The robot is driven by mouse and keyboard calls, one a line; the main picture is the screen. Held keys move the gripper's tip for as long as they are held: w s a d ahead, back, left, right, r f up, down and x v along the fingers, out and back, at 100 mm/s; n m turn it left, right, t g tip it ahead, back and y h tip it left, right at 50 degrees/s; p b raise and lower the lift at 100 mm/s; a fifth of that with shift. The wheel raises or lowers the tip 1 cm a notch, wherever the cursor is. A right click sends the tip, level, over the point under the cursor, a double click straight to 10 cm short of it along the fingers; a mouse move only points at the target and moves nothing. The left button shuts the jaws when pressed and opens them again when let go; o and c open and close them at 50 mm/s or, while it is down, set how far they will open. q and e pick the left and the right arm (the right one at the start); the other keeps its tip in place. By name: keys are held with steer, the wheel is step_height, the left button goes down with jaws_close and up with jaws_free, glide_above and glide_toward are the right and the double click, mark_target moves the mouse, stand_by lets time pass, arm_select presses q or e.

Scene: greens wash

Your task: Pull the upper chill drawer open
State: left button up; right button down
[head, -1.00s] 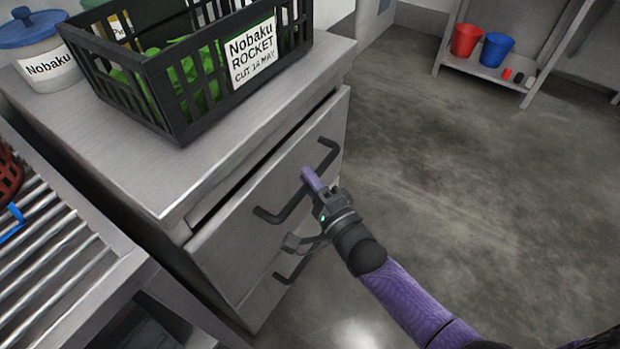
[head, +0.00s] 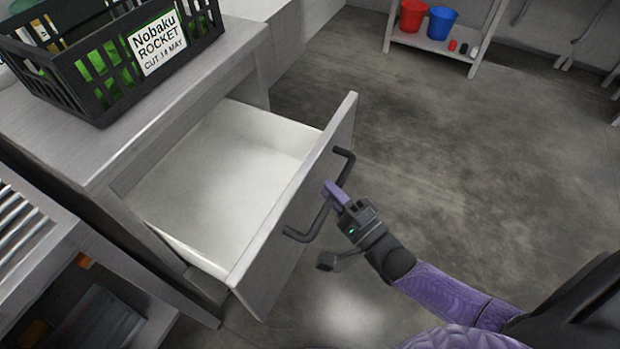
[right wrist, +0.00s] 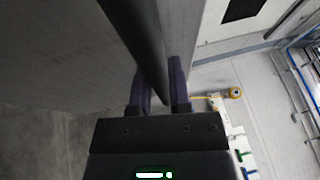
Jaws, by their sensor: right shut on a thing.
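The upper chill drawer (head: 240,165) stands well out of the grey cabinet in the head view, and its white inside looks empty. Its grey front carries a dark bar handle (head: 309,228). My right gripper (head: 333,191) is shut on that handle near its middle. In the right wrist view the two purple fingers (right wrist: 163,88) stand on either side of the dark handle bar (right wrist: 143,35). The lower drawer is hidden behind the open one. My left gripper is not in view.
A black crate (head: 98,97) labelled Nobaku Rocket, with greens in it, stands on the cabinet top (head: 62,128). A slatted rack (head: 22,215) is at the left. A red bucket (head: 413,15) and a blue bucket (head: 441,22) stand on a far shelf. The floor to the right is clear.

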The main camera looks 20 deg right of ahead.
steer(key=s+d+p, duration=0.1)
steer(key=s+d, duration=0.6)
steer(key=s, duration=0.2)
steer(key=shift+s, duration=0.2)
steer(key=shift+d, duration=0.1)
steer(key=c, duration=0.6)
jaws_free()
steer(key=v, duration=1)
